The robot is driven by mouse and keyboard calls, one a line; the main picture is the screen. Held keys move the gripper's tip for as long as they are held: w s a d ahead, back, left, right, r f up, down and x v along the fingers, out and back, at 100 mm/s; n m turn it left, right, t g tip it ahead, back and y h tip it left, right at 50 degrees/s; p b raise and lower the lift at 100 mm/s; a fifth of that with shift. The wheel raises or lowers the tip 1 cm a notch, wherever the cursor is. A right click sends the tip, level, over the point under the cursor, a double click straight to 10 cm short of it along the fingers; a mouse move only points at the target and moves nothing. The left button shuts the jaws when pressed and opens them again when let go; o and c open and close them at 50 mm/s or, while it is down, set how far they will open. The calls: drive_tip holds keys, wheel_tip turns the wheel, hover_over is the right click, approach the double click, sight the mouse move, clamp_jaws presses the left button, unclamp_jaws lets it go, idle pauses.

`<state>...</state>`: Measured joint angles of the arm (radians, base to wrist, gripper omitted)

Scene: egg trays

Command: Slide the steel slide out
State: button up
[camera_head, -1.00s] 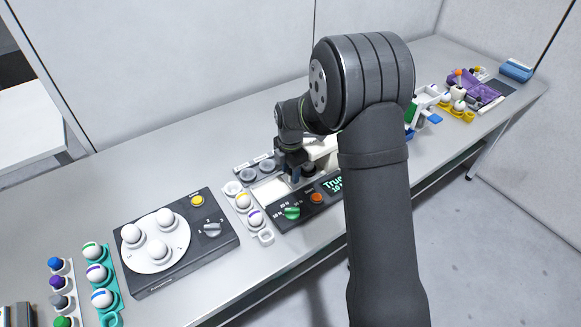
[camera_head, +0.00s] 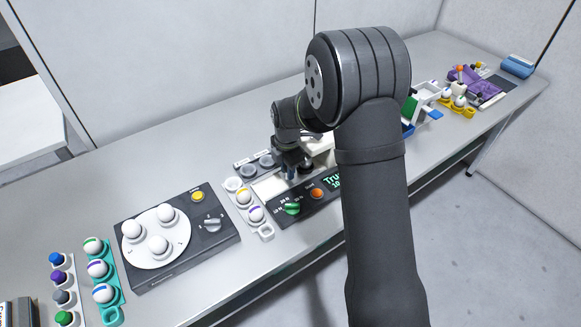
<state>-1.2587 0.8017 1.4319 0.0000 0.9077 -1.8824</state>
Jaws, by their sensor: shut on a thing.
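A dark device (camera_head: 270,208) has a green knob (camera_head: 292,208), an orange button (camera_head: 317,193) and a lit display (camera_head: 333,182). A pale flat area (camera_head: 268,187) shows on its top. My gripper (camera_head: 298,172) points down over the device, just right of this pale area, and is tilted. It is shut on a small part there, which seems to be the steel slide; the fingers and the arm hide most of it. I cannot make out the slide's outline or how far it is out.
A holder with white balls (camera_head: 270,232) stands close on the device's left. Further left are a dark turntable box (camera_head: 135,282) and a teal ball holder (camera_head: 112,316). A yellow holder (camera_head: 466,113) and purple item (camera_head: 486,90) lie at the far right.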

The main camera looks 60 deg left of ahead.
drive_tip(key=shift+s, duration=3.8)
drive_tip(key=o, duration=0.8)
drive_tip(key=shift+r, duration=3)
wheel_tip(320, 180, up, 8)
drive_tip(key=shift+r, duration=0.1)
